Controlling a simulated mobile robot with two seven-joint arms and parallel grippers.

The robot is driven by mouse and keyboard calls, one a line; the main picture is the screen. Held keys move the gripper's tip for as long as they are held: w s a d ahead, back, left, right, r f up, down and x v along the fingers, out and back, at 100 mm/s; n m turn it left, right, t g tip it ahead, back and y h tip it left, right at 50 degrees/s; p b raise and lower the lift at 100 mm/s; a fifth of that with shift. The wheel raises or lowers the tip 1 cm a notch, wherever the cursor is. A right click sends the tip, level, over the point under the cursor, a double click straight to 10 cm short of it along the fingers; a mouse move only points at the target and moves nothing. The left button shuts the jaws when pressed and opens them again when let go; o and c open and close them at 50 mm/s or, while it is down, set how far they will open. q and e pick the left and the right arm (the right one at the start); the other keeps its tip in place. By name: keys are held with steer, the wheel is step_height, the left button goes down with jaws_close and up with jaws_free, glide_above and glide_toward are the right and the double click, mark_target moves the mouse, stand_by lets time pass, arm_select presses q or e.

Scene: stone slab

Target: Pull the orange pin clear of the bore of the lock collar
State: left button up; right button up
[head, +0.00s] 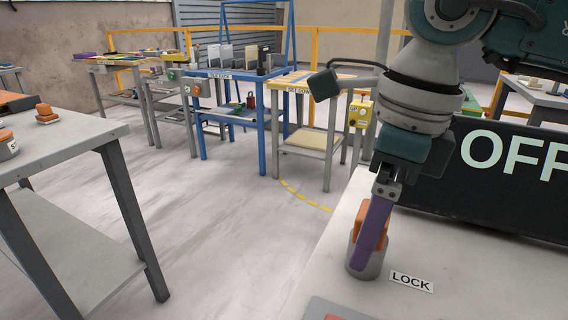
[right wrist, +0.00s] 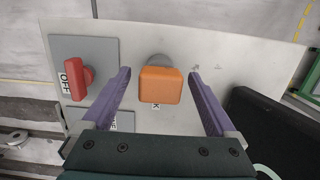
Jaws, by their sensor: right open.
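The orange pin (head: 371,222) stands upright in the grey lock collar (head: 365,262) on the pale slab, beside the LOCK label. In the right wrist view the block-shaped head of the orange pin (right wrist: 161,85) is in the middle, and the lock collar (right wrist: 158,60) shows partly behind it. My right gripper (head: 372,245) points down at the pin, and its purple finger covers part of pin and collar in the head view. In the right wrist view the right gripper (right wrist: 160,80) is open, one finger on each side of the pin with gaps. My left gripper is not in view.
A red handle (right wrist: 78,84) on a grey plate marked OFF sits left of the pin in the right wrist view. A dark OFF board (head: 500,175) stands behind the slab (head: 330,255). Another grey table (head: 60,150) stands left, across open floor.

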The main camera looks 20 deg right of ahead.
steer(key=shift+w+a+f, duration=0.1)
steer(key=shift+f, duration=0.95)
steer(key=shift+c, duration=0.2)
steer(key=shift+r, duration=0.1)
jaws_close()
